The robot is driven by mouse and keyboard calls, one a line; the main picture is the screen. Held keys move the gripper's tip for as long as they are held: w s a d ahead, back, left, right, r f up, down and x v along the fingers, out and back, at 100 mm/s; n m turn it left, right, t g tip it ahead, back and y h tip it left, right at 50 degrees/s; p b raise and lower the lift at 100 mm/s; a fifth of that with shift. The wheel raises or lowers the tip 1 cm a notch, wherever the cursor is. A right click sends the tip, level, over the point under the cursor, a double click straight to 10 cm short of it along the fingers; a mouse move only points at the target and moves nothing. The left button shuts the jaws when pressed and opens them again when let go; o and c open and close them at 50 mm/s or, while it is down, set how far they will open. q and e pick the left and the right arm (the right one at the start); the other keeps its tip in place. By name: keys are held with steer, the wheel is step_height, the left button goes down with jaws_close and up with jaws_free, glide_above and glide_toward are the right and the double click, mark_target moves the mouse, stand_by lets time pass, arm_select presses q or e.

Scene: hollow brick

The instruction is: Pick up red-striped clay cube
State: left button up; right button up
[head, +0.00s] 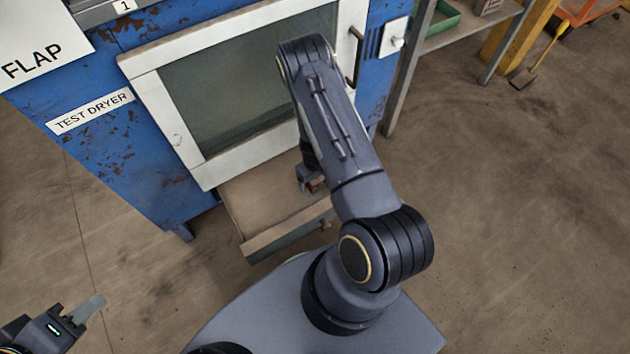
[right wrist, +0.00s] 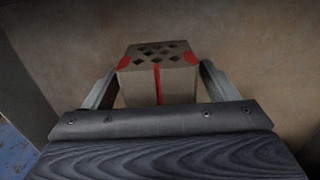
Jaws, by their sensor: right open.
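The red-striped clay cube (right wrist: 158,72) is tan, with dark diamond-shaped holes on its top and red stripes down its front and at its corners. In the right wrist view it sits between the two fingers of my right gripper (right wrist: 160,88), which is open around it. In the head view only a small reddish-brown bit of the cube (head: 317,185) shows beside the right gripper, over the open drawer (head: 262,205); my right arm hides the rest. My left gripper (head: 90,308) is at the lower left, away from the cube, and its jaw gap is unclear.
The drawer juts out below the white-framed window of the blue test dryer (head: 165,165). A door handle (head: 356,55) stands out at the window's right. A shelf with a green tray (head: 437,18) is at the upper right.

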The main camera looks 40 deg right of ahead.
steer(key=c, duration=1.1)
steer(key=shift+o, duration=0.2)
